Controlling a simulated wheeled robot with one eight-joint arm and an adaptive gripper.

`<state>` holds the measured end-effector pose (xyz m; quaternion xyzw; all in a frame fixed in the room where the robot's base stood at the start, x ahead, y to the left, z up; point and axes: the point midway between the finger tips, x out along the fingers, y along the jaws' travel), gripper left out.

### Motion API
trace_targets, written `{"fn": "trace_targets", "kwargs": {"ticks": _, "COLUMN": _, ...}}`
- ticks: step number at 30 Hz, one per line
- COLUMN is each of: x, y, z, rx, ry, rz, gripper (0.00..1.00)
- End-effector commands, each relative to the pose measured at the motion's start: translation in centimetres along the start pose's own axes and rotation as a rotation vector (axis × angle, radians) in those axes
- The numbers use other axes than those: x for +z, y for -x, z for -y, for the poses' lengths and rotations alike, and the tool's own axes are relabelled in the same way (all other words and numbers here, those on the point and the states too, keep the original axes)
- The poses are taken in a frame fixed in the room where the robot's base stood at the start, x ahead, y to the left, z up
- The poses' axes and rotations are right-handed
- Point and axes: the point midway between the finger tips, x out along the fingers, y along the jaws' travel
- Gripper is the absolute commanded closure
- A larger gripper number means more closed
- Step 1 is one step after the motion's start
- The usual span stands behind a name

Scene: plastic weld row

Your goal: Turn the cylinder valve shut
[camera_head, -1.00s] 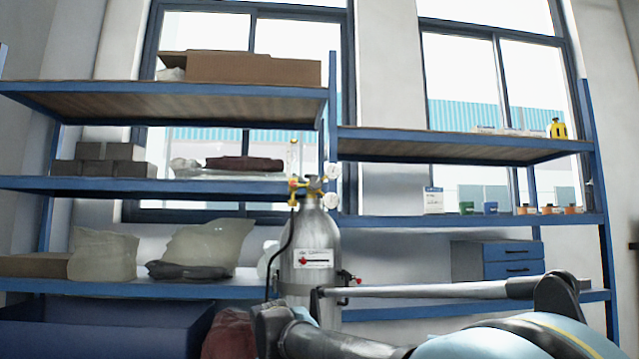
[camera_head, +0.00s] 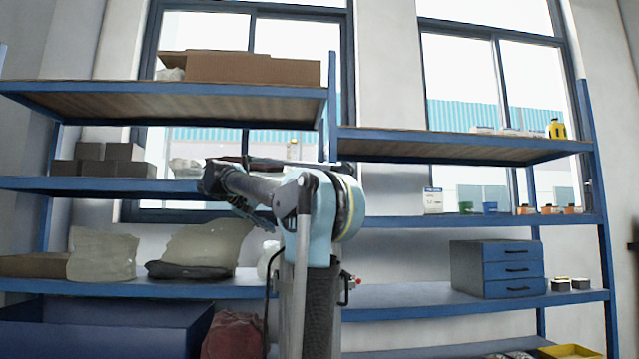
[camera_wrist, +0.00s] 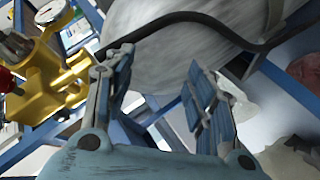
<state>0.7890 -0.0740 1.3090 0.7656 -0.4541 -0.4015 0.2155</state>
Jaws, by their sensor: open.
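The grey metal cylinder (camera_wrist: 175,35) fills the top middle of the wrist view. Its yellow brass valve fitting (camera_wrist: 45,85) is at the left of that view, with round gauges (camera_wrist: 17,45) and a red knob (camera_wrist: 6,80) cut by the picture's left edge. My gripper (camera_wrist: 158,72) is open and empty, its fingers apart. The left finger shows close to the brass fitting; I cannot tell whether they touch. In the head view my arm stands in front of the cylinder and hides its valve.
A black hose (camera_wrist: 215,25) runs across the cylinder near my fingers. In the head view, blue shelves (camera_head: 465,145) with boxes and bags stand behind. A blue drawer unit (camera_head: 512,268) is at right, and a dark red bag (camera_head: 233,335) lies low at left.

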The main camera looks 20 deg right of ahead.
Motion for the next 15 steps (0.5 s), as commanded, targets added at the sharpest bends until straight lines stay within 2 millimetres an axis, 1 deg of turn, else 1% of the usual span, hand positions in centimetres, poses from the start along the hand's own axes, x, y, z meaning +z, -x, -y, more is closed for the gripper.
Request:
{"fn": "trace_targets", "kwargs": {"ticks": 1, "x": -2.3, "y": 0.6, "z": 0.0, "rx": 0.021, "ry": -0.046, "rz": -0.032, "gripper": 0.49}}
{"fn": "trace_targets", "kwargs": {"ticks": 3, "x": -5.3, "y": 1.2, "z": -0.3, "rx": 0.053, "ry": -0.129, "rz": -0.08, "gripper": 0.49}}
{"fn": "trace_targets", "kwargs": {"ticks": 5, "x": -7.8, "y": 1.8, "z": -0.8, "rx": 0.089, "ry": -0.214, "rz": -0.119, "gripper": 0.49}}
{"fn": "trace_targets", "kwargs": {"ticks": 6, "x": -9.4, "y": 2.0, "z": -1.5, "rx": 0.122, "ry": -0.288, "rz": -0.144, "gripper": 0.49}}
{"fn": "trace_targets", "kwargs": {"ticks": 7, "x": -10.3, "y": 2.2, "z": -2.2, "rx": 0.151, "ry": -0.348, "rz": -0.159, "gripper": 0.49}}
{"fn": "trace_targets", "kwargs": {"ticks": 10, "x": -12.1, "y": 2.4, "z": -5.0, "rx": 0.254, "ry": -0.545, "rz": -0.193, "gripper": 0.49}}
{"fn": "trace_targets", "kwargs": {"ticks": 12, "x": -12.7, "y": 2.7, "z": -6.7, "rx": 0.317, "ry": -0.664, "rz": -0.217, "gripper": 0.49}}
{"fn": "trace_targets", "kwargs": {"ticks": 15, "x": -13.2, "y": 3.0, "z": -8.4, "rx": 0.383, "ry": -0.791, "rz": -0.248, "gripper": 0.49}}
